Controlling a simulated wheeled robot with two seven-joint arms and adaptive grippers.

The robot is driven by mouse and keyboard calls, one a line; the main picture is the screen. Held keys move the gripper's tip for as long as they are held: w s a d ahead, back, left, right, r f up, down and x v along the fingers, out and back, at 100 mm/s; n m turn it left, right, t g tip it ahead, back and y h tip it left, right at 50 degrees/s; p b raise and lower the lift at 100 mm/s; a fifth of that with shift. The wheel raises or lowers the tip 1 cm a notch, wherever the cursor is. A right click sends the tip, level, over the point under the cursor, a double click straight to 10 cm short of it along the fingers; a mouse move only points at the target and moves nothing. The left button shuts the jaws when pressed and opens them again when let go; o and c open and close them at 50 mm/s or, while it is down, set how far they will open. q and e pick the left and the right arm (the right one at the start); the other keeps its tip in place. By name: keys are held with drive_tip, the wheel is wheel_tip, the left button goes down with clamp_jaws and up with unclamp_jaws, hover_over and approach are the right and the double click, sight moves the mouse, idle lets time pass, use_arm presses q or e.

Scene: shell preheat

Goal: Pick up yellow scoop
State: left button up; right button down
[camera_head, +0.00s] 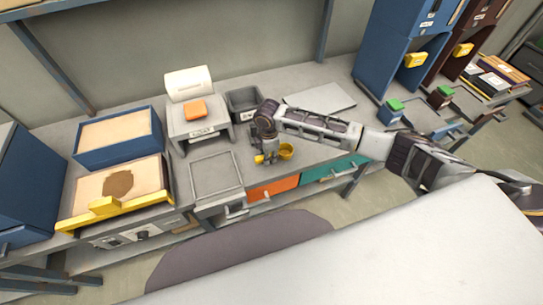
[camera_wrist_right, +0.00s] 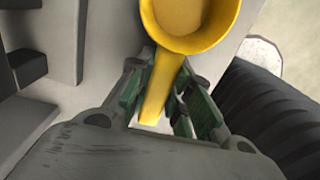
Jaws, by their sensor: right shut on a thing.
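The yellow scoop (camera_head: 286,151) has a round cup and a flat handle. In the head view it is at the front of the bench, by the tip of my right arm. In the right wrist view its cup (camera_wrist_right: 190,22) is at the top and its handle runs down between the fingers. My right gripper (camera_head: 267,157) is shut on the handle; its green-padded fingers (camera_wrist_right: 165,85) stand on either side of it. I cannot tell whether the scoop touches the bench. My left gripper is not in view.
A grey scale-like stand (camera_head: 207,130) with an orange block (camera_head: 195,110) is left of the gripper. A dark grey bin (camera_head: 243,103) is behind. A shallow grey tray (camera_head: 215,174) and a yellow-edged sand box (camera_head: 150,179) lie further left. Orange (camera_head: 273,187) and teal (camera_head: 330,172) drawer fronts are below.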

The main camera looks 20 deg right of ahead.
wheel_tip(320, 180, up, 10)
drive_tip(key=shift+f, duration=0.1)
idle(0.4)
drive_tip(key=shift+m, duration=0.3)
idle(0.7)
